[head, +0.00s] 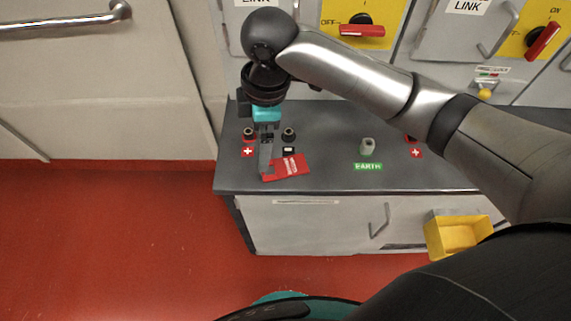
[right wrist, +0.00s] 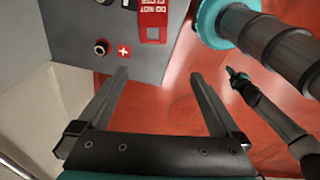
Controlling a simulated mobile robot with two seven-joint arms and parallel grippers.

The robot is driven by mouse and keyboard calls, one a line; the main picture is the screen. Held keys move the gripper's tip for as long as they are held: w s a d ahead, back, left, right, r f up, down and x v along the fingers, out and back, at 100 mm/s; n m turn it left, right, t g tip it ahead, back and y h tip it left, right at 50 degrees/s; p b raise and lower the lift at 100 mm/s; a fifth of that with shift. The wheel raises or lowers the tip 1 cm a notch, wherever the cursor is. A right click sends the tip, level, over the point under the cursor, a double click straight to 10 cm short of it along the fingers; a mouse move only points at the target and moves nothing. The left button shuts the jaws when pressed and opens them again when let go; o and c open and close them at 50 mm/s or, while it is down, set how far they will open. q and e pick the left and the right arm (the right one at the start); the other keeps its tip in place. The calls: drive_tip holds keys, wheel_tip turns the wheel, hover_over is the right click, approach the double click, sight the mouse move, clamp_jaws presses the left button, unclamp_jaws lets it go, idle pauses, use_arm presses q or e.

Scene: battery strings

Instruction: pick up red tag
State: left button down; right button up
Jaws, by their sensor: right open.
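The red tag (head: 290,167), with white print, lies on the grey bench top near its front edge. In the right wrist view the tag (right wrist: 147,17) is at the top middle, its near end with a small cut-out. My right gripper (head: 266,170) points down over the bench and covers part of the tag's left end in the head view. In the right wrist view my right gripper (right wrist: 158,76) is open. Its fingers are apart and empty, and the tag shows beyond the fingertips, not between them.
Terminals and a red plus label (head: 248,153) are beside the tag. A grey post (head: 367,146) stands behind a green EARTH label (head: 367,167). Cabinets with red rotary switches (head: 362,30) rise behind. A yellow bin (head: 463,238) is at the bench front. Red floor is clear at left.

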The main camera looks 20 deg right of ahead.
drive_tip(key=w+d+r+h, duration=0.1)
drive_tip(key=d+r, duration=0.2)
drive_tip(key=b, duration=0.2)
hover_over(280, 167)
drive_tip(key=shift+n, duration=0.4)
drive_tip(key=f, duration=1)
drive_tip(key=shift+s+a, duration=0.3)
drive_tip(key=shift+a, duration=0.05)
drive_tip(key=f, duration=0.5)
drive_tip(key=shift+w+d+f+b, duration=0.15)
drive_tip(key=shift+d+f+b, duration=0.1)
drive_tip(key=shift+d+b, duration=0.15)
drive_tip(key=c, duration=1.5)
